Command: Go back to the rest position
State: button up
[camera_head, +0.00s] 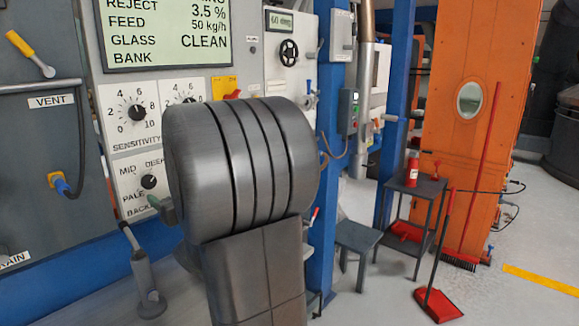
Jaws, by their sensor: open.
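A large dark grey ribbed arm link of mine (243,165) fills the middle of the head view and hides part of the control panel. My gripper is not in view. The grey panel stands close in front, with a green display (165,32) reading reject 3.5 %, feed 50 kg/h and glass clean. Below it are the sensitivity knob (137,112) and the background knob (148,181).
At left are a yellow-handled vent lever (30,54) and a grey upright lever (141,272). To the right stand a blue post (330,130), a small stool (357,238), a dark side table (416,187), an orange housing (477,120) and a red dustpan (438,305). Floor at right is open.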

send_near(152, 181)
jog(key=x, duration=0.5)
jog(key=f+x, duration=0.1)
jog(key=x, duration=0.2)
jog(key=shift+a, duration=0.4)
jog(key=shift+s+d+r+n+b, duration=0.15)
jog(key=shift+n+b, duration=0.2)
jog(key=shift+n, duration=0.65)
jog(key=n+b, duration=0.1)
jog(key=n, duration=0.2)
jog(key=shift+n, duration=0.3)
jog(key=n+b, duration=0.2)
jog(key=n, duration=0.3)
jog(key=shift+d, duration=0.1)
jog(key=n+b, duration=0.2)
jog(key=n, duration=0.3)
jog(key=shift+r+n, duration=0.15)
jog(key=shift+n, duration=0.15)
jog(key=n, duration=0.4)
jog(key=shift+r+b, duration=0.15)
jog(key=shift+b, duration=0.15)
